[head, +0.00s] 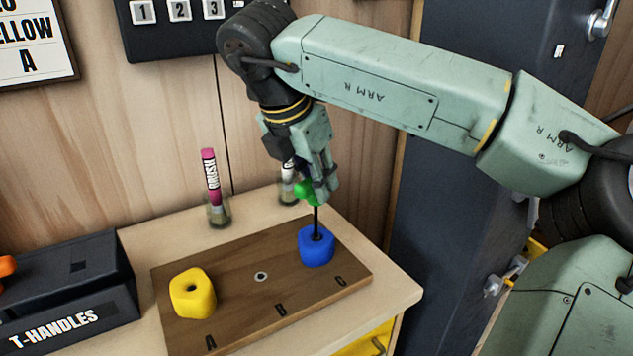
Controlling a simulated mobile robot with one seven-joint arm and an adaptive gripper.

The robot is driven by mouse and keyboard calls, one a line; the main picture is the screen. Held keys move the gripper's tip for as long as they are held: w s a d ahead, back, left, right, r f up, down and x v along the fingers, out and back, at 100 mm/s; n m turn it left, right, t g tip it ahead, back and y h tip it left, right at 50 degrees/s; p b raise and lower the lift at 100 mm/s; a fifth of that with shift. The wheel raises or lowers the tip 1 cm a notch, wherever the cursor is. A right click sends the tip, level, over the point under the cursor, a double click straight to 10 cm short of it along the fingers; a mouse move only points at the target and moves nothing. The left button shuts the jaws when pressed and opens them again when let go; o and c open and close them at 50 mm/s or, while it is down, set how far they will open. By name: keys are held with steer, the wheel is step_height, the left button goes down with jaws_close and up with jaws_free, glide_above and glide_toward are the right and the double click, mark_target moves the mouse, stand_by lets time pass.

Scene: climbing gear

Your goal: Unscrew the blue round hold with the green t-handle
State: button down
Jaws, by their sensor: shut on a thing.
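The blue round hold (316,247) sits on the wooden board (231,263) at the spot marked C. My gripper (318,192) is above it, pointing down, shut on the green t-handle (305,193). The t-handle's dark shaft runs down from my fingers, and its lower end is in or at the hole on top of the blue hold. How deep the tip sits is hidden. My fingers partly cover the green grip.
A yellow hold (192,294) sits at A, left on the board. At B there is a bare bolt hole (261,277). A pink brush (212,187) stands behind the board, and another brush (288,178) is partly hidden behind my gripper. A black T-HANDLES box (72,290) stands left.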

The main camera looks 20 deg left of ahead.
steer(key=n+y, duration=0.2)
steer(key=n, duration=0.2)
steer(key=shift+f+n, duration=0.1)
steer(key=shift+n, duration=0.3)
steer(key=shift+n+y, duration=0.5)
steer(key=shift+n, duration=0.6)
steer(key=shift+n+y, duration=0.3)
steer(key=shift+n, duration=0.5)
steer(key=n+g+y+p, duration=0.1)
steer(key=n, duration=0.2)
steer(key=n+g+y+p, duration=0.1)
steer(key=n, duration=0.2)
steer(key=shift+r, duration=0.2)
steer(key=shift+n+g+p, duration=0.4)
steer(key=shift+n+p, duration=0.25)
steer(key=shift+n, duration=0.45)
steer(key=shift+f+n, duration=0.2)
steer(key=shift+n, duration=0.3)
steer(key=shift+r, duration=0.1)
